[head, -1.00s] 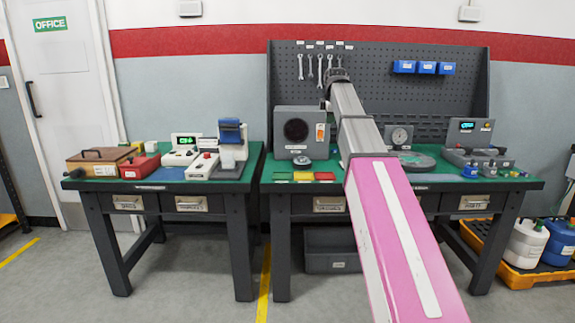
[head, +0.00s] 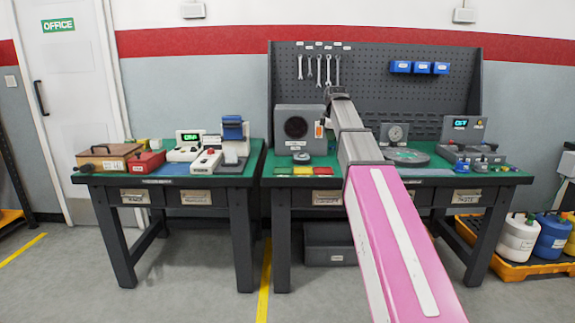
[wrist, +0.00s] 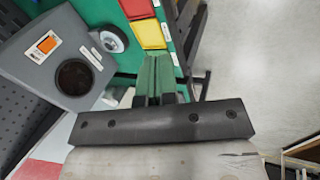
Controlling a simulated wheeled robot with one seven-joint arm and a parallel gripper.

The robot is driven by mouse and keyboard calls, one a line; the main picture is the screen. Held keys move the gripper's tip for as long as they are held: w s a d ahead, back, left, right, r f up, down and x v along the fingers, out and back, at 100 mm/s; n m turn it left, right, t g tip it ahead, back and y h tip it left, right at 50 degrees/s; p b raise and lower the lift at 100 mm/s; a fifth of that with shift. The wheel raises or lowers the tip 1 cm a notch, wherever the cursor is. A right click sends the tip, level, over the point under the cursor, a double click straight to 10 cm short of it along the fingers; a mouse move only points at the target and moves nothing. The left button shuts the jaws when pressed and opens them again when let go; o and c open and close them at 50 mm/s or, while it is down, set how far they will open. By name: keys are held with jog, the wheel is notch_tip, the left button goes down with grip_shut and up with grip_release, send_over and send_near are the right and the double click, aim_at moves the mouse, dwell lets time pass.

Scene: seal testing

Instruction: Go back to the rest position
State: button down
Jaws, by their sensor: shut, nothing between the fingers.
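My gripper (wrist: 153,78) shows in the wrist view with its two green fingers together and nothing between them. The fingers point over the edge of the green bench top, beside the yellow and red pads. In the head view my arm stretches forward from the lower right to above the right bench (head: 440,178). Its far end is in front of the pegboard, right of the grey box with a round dark opening (head: 296,128). The fingers cannot be made out there.
The grey box also shows in the wrist view (wrist: 40,55), left of the fingers. A gauge (head: 394,134) stands right of the arm. The left bench (head: 222,176) carries several devices and boxes. Jugs stand in a yellow tray (head: 510,268). The front floor is clear.

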jog(key=s+f+m+g, duration=0.1)
jog(key=s+f+m, duration=0.4)
jog(key=f, duration=0.9)
jog(key=s+f+m+g, duration=0.1)
jog(key=s+f+m, duration=0.2)
jog(key=s+f, duration=0.75)
jog(key=s+f+m+g, duration=0.1)
jog(key=s+f+m, duration=0.3)
jog(key=s+f, duration=0.4)
jog(key=s+d+f+m+g, duration=0.1)
jog(key=s+f+m, duration=0.3)
jog(key=s+f, duration=0.4)
notch_tip(320, 180, down, 5)
jog(key=shift+s+d+f, duration=0.2)
jog(key=shift+s+d, duration=0.1)
